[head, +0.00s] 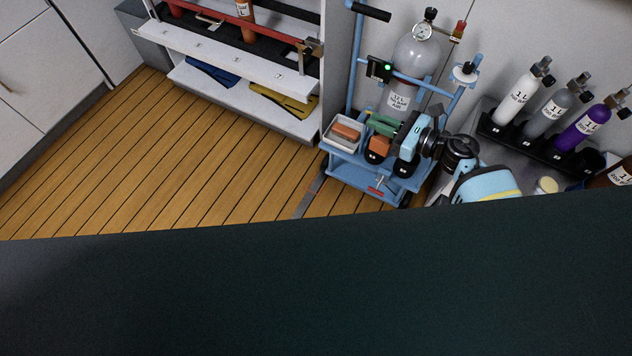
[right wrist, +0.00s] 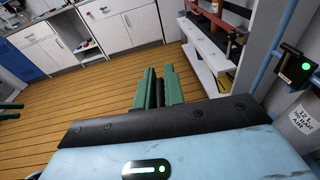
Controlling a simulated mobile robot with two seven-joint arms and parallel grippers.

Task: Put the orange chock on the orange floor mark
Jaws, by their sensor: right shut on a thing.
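My right gripper (head: 372,123) shows in the head view beside the blue cart, its green fingers above the cart's shelf. The right wrist view shows its fingers (right wrist: 157,76) shut on a narrow dark thing (right wrist: 158,92), whose kind I cannot tell. A brown-orange block (head: 346,132) lies in a white tray on the cart. Another orange block (head: 380,146) shows below my green fingers; I cannot tell which is the chock. No orange floor mark shows. Green bars (right wrist: 10,106) at the right wrist view's left edge look like part of my left gripper.
The blue cart (head: 345,177) carries a grey gas cylinder (head: 414,62). A rack (head: 520,135) of several bottles stands at right. A white shelf unit (head: 240,60) stands behind. The wooden floor (head: 170,165) at left is clear. A dark surface (head: 320,290) blocks the lower head view.

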